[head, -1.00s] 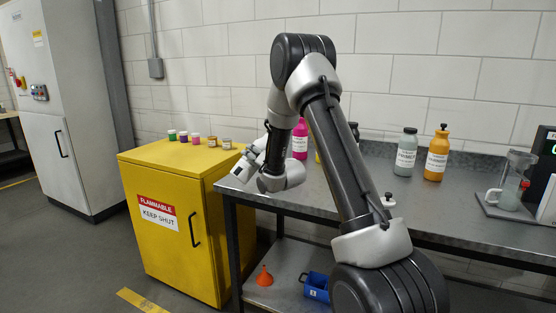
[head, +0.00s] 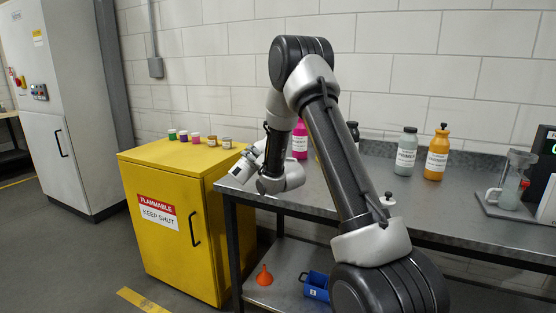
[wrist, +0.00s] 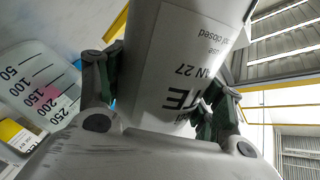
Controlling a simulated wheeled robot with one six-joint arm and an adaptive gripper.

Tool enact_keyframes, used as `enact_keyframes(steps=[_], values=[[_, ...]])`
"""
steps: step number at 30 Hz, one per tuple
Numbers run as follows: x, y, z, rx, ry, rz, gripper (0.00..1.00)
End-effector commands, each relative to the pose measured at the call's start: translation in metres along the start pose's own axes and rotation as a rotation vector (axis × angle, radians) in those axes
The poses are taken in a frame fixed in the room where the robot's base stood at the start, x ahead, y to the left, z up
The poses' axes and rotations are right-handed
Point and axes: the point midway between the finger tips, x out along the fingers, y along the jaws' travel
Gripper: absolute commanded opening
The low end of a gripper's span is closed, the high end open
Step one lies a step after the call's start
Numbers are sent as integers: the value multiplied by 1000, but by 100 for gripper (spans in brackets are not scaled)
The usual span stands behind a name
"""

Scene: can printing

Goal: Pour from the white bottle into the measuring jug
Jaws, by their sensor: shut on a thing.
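My gripper (wrist: 160,115) is shut around a white bottle (wrist: 175,65), whose label ends in "ITE" and appears upside down in the wrist view. In the head view the held bottle (head: 245,166) shows as a pale, tilted shape beside my wrist, over the left end of the bench. The gripper (head: 260,150) is partly hidden there by my arm. A clear measuring jug (wrist: 38,82) with marks from 50 to 250 is left of the bottle in the wrist view, apart from it. I cannot tell the bottle's mouth or any liquid flow.
Pink (head: 300,142), grey-green (head: 406,152) and orange (head: 437,155) bottles stand along the back of the steel bench (head: 450,212). A clear vessel (head: 512,182) stands at the right. A yellow cabinet (head: 165,235) with small jars is left. An orange funnel (head: 264,276) and blue container (head: 316,287) are below.

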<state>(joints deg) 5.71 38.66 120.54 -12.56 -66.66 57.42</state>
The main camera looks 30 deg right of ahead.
Motion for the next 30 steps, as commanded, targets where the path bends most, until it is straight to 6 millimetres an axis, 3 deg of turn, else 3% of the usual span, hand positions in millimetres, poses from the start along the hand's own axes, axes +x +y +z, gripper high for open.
enact_keyframes(steps=[30], values=[[0,-6,-1,84,-3,-4,13]])
